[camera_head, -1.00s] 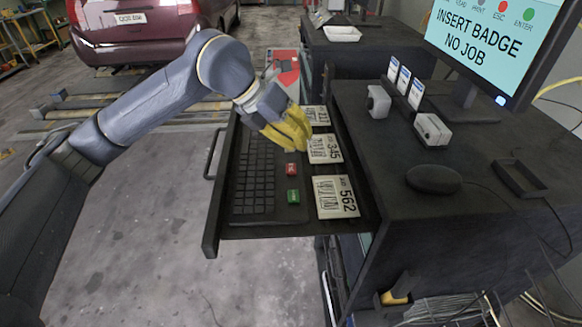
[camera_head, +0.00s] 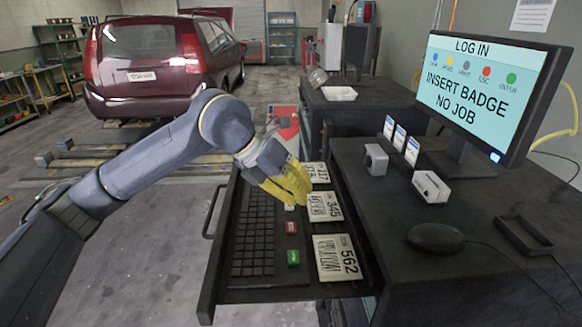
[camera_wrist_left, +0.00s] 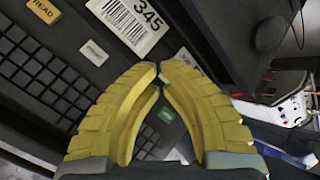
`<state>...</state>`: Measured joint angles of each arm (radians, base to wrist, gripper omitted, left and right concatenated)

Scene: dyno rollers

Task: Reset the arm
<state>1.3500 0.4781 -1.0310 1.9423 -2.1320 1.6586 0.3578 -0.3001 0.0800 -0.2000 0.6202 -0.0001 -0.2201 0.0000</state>
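My left gripper (camera_head: 300,197) has yellow fingers and hangs over the open drawer (camera_head: 207,290), between the keyboard (camera_head: 252,235) and the numbered cards. In the left wrist view its fingertips (camera_wrist_left: 160,65) come together, with nothing held between them. The card marked 345 (camera_head: 324,207) lies close to the fingertips in the head view; it also shows beyond them in the left wrist view (camera_wrist_left: 125,25). The card marked 562 (camera_head: 338,258) lies nearer the drawer front. Another card (camera_head: 316,172) is partly behind the fingers. My right gripper is not in view.
Red (camera_head: 291,228) and green (camera_head: 293,257) keys sit beside the keyboard. The desk (camera_head: 400,215) at right bears a mouse (camera_head: 436,237), a small tray (camera_head: 525,235), badges (camera_head: 399,138) and a monitor (camera_head: 490,90) reading "INSERT BADGE NO JOB". Open floor lies left of the drawer.

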